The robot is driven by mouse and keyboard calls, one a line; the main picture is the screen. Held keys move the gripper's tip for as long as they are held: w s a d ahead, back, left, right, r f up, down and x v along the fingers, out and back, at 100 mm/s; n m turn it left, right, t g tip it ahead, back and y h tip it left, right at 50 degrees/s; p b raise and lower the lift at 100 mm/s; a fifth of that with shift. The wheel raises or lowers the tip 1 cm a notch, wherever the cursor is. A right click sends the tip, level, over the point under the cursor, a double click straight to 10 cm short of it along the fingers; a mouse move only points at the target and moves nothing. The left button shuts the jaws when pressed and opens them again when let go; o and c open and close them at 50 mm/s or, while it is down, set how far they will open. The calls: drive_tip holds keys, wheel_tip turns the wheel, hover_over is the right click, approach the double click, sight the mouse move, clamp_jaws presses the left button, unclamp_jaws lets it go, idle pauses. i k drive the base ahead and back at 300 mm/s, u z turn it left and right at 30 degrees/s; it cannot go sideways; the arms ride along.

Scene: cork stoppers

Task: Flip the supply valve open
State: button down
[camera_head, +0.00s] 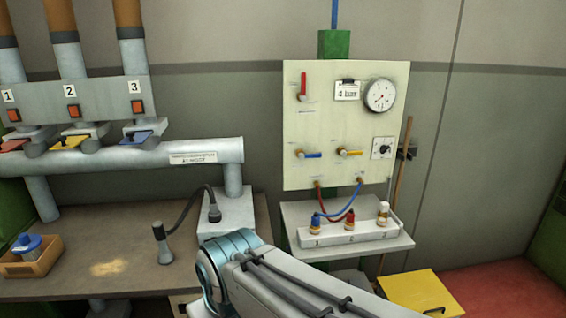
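A pale valve panel (330,120) hangs on the wall right of centre. At its upper left is a valve with a red lever (303,84) pointing up. Lower down are a valve with a blue lever (311,155) and one with a yellow lever (350,152), both levers pointing right. The small labels are too blurred to tell which is the supply valve. My arm crosses the bottom of the picture below the panel. My gripper is not visible.
The panel also bears a round gauge (380,95), a "4 bar" sign (347,91) and a small dial (382,148). Red and blue hoses run to a shelf (290,213) below. A brown pole (408,140) stands right of the panel. A workbench (120,250) fills the left.

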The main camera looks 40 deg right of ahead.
sight(301, 156)
drive_tip(key=z, duration=0.15)
drive_tip(key=i, duration=0.6)
drive_tip(key=z, duration=0.8)
drive_tip(key=i, duration=0.35)
drive_tip(key=z, duration=0.35)
